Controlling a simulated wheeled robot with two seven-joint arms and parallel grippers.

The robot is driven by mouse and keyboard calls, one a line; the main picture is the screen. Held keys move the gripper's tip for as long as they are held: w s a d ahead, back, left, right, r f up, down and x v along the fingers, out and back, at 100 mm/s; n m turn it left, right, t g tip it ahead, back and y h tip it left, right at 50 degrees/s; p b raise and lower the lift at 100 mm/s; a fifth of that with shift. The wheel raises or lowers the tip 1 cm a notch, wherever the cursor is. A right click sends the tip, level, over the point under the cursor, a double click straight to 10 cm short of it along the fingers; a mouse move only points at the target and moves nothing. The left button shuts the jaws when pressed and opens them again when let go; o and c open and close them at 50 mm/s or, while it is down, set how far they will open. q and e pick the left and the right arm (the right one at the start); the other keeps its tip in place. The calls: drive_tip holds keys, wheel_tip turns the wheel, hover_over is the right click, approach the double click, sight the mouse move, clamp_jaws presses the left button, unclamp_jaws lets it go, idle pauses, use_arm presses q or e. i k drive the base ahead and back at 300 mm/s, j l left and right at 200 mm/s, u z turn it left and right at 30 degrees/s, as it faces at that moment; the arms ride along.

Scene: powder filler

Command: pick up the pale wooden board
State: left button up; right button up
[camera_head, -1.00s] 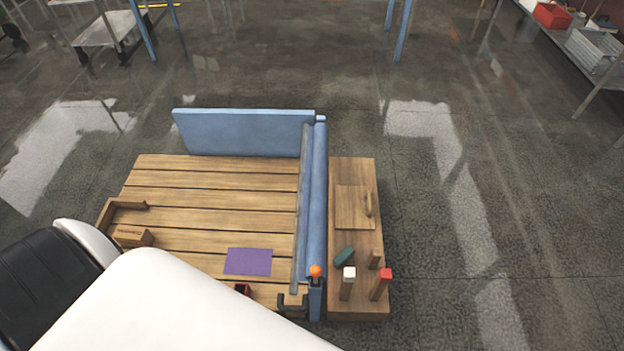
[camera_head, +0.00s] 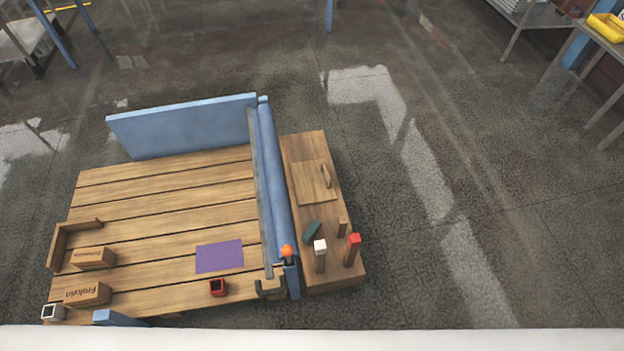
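A pale, square wooden board (camera_head: 309,183) with a small wooden handle (camera_head: 327,178) near its right edge lies flat on the brown side table (camera_head: 341,272). The side table stands along the right side of a blue rail (camera_head: 273,180). Nothing covers the board. Neither of my grippers shows in the head view.
On the side table, nearer me, are a dark green block (camera_head: 312,232), a white-topped post (camera_head: 320,255), a red-topped post (camera_head: 352,249) and a short wooden post. The slatted table (camera_head: 160,215) left of the rail holds a purple sheet (camera_head: 219,257) and wooden boxes. Floor to the right is clear.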

sight(313, 181)
drive_tip(key=i+l+z, duration=0.1)
drive_tip(key=l+z, duration=0.2)
drive_tip(key=l, duration=0.2)
drive_tip(key=i+l+z, duration=0.25)
drive_tip(key=l, duration=0.2)
drive_tip(key=i+l+z, duration=0.1)
drive_tip(key=l+z, duration=0.2)
drive_tip(key=i+l+z, duration=0.25)
drive_tip(key=l, duration=0.25)
drive_tip(key=i+l+z, duration=0.3)
drive_tip(key=i+l+u, duration=0.1)
drive_tip(key=i+u, duration=0.25)
drive_tip(key=i+l+u, duration=0.3)
drive_tip(key=i+j+u, duration=0.15)
drive_tip(key=i+u, duration=0.5)
drive_tip(key=u, duration=0.25)
drive_tip(key=i+u, duration=0.45)
drive_tip(key=i+l+u, duration=0.2)
drive_tip(key=u, duration=0.25)
